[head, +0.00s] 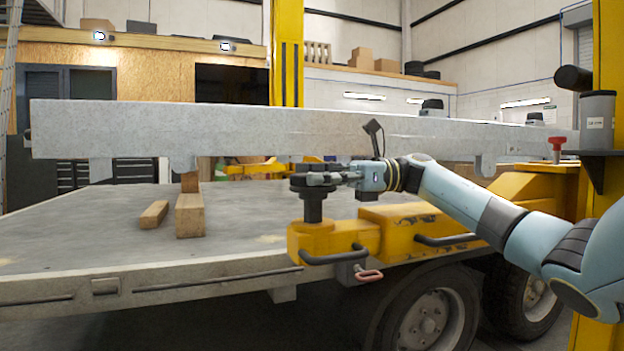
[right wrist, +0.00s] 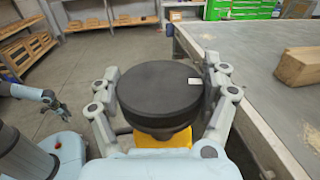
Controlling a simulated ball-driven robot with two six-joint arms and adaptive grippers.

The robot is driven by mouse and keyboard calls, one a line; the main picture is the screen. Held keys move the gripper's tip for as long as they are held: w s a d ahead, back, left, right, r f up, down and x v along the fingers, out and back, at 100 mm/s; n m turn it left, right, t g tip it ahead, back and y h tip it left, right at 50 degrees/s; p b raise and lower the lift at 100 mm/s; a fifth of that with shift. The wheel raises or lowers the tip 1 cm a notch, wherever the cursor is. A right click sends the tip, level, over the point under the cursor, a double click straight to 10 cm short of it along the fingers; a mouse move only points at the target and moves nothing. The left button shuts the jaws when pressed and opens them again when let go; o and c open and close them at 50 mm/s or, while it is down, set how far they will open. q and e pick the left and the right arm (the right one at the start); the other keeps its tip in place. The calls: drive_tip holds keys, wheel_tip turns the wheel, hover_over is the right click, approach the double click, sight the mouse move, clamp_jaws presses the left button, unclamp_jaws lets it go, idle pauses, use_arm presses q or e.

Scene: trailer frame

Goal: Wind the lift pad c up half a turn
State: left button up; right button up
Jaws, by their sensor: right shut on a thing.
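Lift pad c is a round black disc (right wrist: 158,88) with a small white mark near its right edge. It sits on a dark threaded stem (head: 313,208) on a yellow lift arm (head: 345,238). My right gripper (head: 314,179) is shut on the pad's rim from the side, with a finger on each side of the disc in the right wrist view. The pad is below the long grey frame beam (head: 230,131), with a visible gap.
The flat trailer bed (head: 100,230) lies behind and left, with wooden blocks (head: 190,215) on it. Yellow lift posts (head: 286,60) stand behind and at the right. A black handle (head: 335,256) and wheels (head: 430,318) are below the arm.

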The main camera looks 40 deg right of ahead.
drive_tip(key=shift+f, duration=0.1)
drive_tip(key=o, duration=1.1)
drive_tip(key=shift+d, duration=0.1)
drive_tip(key=v, duration=1.2)
drive_tip(key=shift+f, duration=0.1)
